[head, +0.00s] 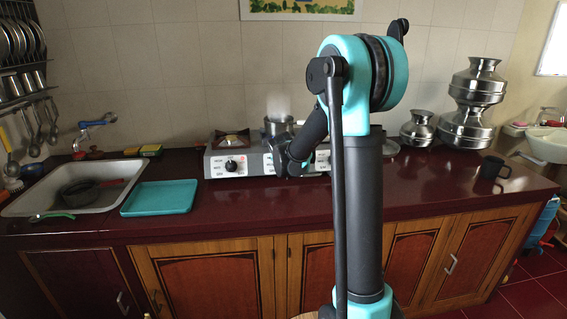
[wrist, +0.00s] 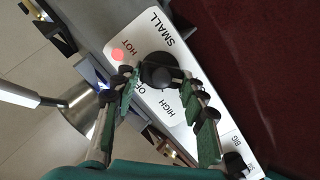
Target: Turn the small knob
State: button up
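The small knob (wrist: 159,71) is black and round, on a white panel under the word SMALL in the wrist view. HOT, HIGH and a partly covered OFF are printed around it. My gripper (wrist: 160,82) is open, with one green-padded finger to the left of the knob and the other to its right. The knob appears between the fingertips; I cannot tell whether they touch it. In the head view my gripper (head: 285,163) is at the stove front, mostly dark and small, and it hides that part of the panel.
A second black knob (wrist: 236,163) sits beside the word BIG. A metal pot (head: 277,125) stands on the stove (head: 212,167), steaming; a burner is at its left. A teal tray (head: 160,198), sink (head: 125,170) and black mug (head: 491,168) are on the dark red counter (head: 420,185).

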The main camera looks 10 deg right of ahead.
jog(key=o, duration=0.3)
jog(key=v, duration=1.2)
jog(key=s+d+f+m+g, duration=0.1)
jog(key=s+d+f, duration=0.1)
jog(key=s, duration=0.2)
jog(key=s+d+f+m+g, duration=0.1)
jog(key=s+f, duration=0.2)
jog(key=s, duration=0.2)
jog(key=s+d+f+m, duration=0.1)
jog(key=s+d+f, duration=0.1)
jog(key=s+f, duration=0.1)
jog(key=shift+s+d+f+m+g, duration=0.1)
jog(key=shift+s+d+m+g, duration=0.1)
jog(key=shift+s, duration=0.2)
jog(key=shift+s+d+f+m+g, duration=0.1)
jog(key=shift+s+d+g, duration=0.1)
jog(key=shift+s, duration=0.2)
jog(key=s+f+m+g, duration=0.1)
jog(key=s+f+m, duration=0.1)
jog(key=s+f, duration=0.3)
jog(key=s+f+m+g+y, duration=0.1)
jog(key=s+f, duration=0.4)
jog(key=s, duration=0.9)
jog(key=shift+d+f+m+g+y, duration=0.3)
jog(key=shift+m+g, duration=0.1)
jog(key=shift+g, duration=0.2)
